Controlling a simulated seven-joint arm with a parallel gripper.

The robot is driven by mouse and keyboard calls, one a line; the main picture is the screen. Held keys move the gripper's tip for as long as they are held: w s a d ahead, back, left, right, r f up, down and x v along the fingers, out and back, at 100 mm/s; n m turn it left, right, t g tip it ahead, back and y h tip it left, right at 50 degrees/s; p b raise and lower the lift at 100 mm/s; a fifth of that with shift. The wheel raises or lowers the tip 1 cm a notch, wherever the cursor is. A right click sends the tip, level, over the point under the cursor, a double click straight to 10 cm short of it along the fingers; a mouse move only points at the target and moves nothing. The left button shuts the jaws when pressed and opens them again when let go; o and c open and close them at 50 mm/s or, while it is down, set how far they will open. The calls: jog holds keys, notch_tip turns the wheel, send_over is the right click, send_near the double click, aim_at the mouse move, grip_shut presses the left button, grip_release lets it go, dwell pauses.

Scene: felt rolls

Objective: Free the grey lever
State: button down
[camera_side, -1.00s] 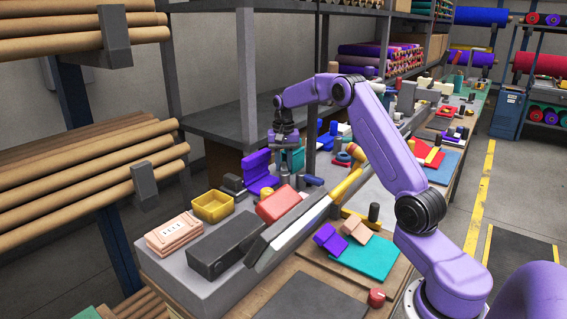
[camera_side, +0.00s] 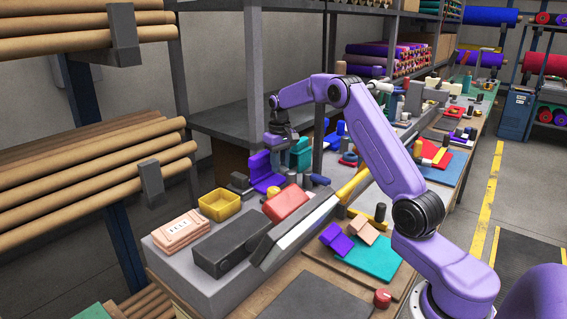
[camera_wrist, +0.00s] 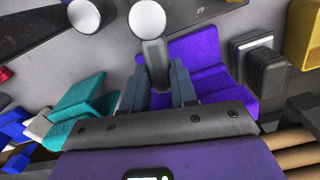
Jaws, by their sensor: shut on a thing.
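In the wrist view a grey post with a round, pale knob (camera_wrist: 147,19), which I take as the grey lever, stands between the fingers of my gripper (camera_wrist: 156,82). My gripper is shut on its shaft; the fingers hide the lower end. Purple felt (camera_wrist: 205,62) lies right beside and behind the right finger. In the side view my gripper (camera_side: 281,134) is above the purple felt (camera_side: 263,172), beside the teal felt (camera_side: 301,153). The lever is too small to pick out there. I cannot tell whether anything still pins it.
A second grey knob (camera_wrist: 83,14) is at the upper left of the wrist view. A stacked grey block (camera_wrist: 261,65) and a yellow tray (camera_wrist: 303,28) are at the right. In the side view a red block (camera_side: 285,204) and a long dark box (camera_side: 231,245) are nearer.

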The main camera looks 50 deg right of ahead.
jog(key=shift+w+a+n, duration=0.1)
jog(key=shift+a+n, duration=0.55)
jog(key=shift+n, duration=0.65)
jog(key=c, duration=0.9)
grip_release()
jog(key=shift+r, duration=0.1)
jog(key=shift+r, duration=8.6)
jog(key=shift+a, duration=0.15)
